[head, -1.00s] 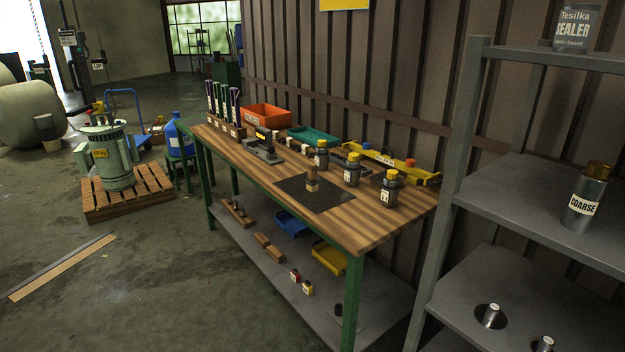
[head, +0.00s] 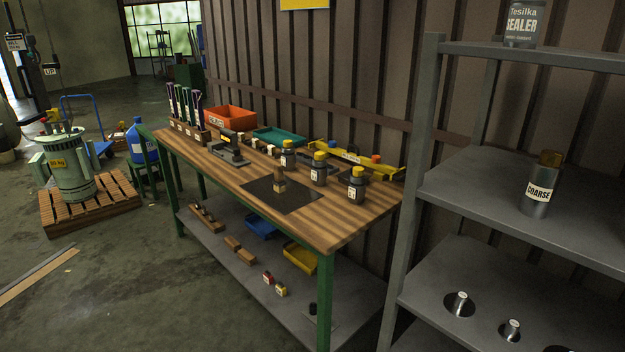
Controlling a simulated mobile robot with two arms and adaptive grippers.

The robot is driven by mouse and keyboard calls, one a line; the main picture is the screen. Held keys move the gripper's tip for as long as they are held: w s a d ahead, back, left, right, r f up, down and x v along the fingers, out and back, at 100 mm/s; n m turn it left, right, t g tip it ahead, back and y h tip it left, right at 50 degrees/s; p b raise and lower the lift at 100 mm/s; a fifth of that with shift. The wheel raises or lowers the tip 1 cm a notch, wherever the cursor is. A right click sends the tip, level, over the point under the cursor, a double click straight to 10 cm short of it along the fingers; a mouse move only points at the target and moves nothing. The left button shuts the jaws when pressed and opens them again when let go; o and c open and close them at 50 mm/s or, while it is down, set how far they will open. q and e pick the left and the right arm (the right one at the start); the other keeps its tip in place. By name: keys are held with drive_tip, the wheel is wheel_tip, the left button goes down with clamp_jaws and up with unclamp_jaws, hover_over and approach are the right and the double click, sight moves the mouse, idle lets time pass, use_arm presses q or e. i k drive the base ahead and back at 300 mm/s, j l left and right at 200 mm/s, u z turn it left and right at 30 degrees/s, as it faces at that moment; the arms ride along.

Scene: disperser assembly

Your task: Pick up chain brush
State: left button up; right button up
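I cannot make out for sure which thing is the chain brush. Several slim tools with purple and green handles (head: 184,104) stand upright in wooden holders at the bench's far left end. Neither of my grippers shows in the head view.
Yellow-capped jars (head: 319,168), an orange bin (head: 230,117) and a teal tray (head: 278,136) are on the bench. A grey shelf (head: 480,187) with a COARSE canister (head: 539,188) stands at right. A motor on a pallet (head: 90,205) is at left. Floor before the bench is clear.

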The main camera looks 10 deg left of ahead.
sight(279, 185)
drive_tip(key=i+j+z, duration=0.25)
drive_tip(key=j+z, duration=0.25)
drive_tip(key=j, duration=0.15)
drive_tip(key=i+j+z, duration=0.1)
drive_tip(key=j+z, duration=0.2)
